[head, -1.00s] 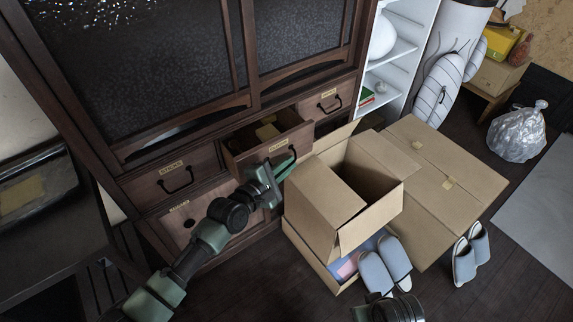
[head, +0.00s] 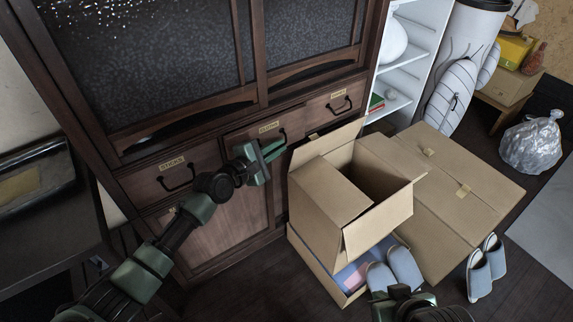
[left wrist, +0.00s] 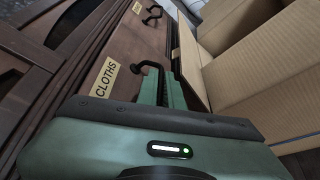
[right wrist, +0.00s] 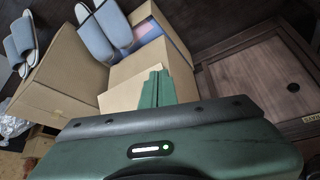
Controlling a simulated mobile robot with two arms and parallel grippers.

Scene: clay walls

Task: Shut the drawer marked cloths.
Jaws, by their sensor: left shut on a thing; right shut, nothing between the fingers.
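The cloths drawer (head: 240,138) is the middle one in the row of the dark wooden cabinet. Its front looks level with its neighbours, and no open inside shows. The cloths label (left wrist: 106,78) is readable in the left wrist view. My left gripper (head: 273,151) is at this drawer's front, shut on its black handle (left wrist: 150,68). The fingers partly hide the handle. My right gripper (head: 401,292) is low at the front, near the slippers, away from the drawer. Its fingers are together and empty in the right wrist view (right wrist: 157,88).
An open cardboard box (head: 322,206) stands close to the right of the drawer, above a lower box with coloured contents. A flat carton (head: 455,190) lies to its right. The sticks drawer (head: 150,187) is shut. Blue slippers (head: 404,266) lie at the front.

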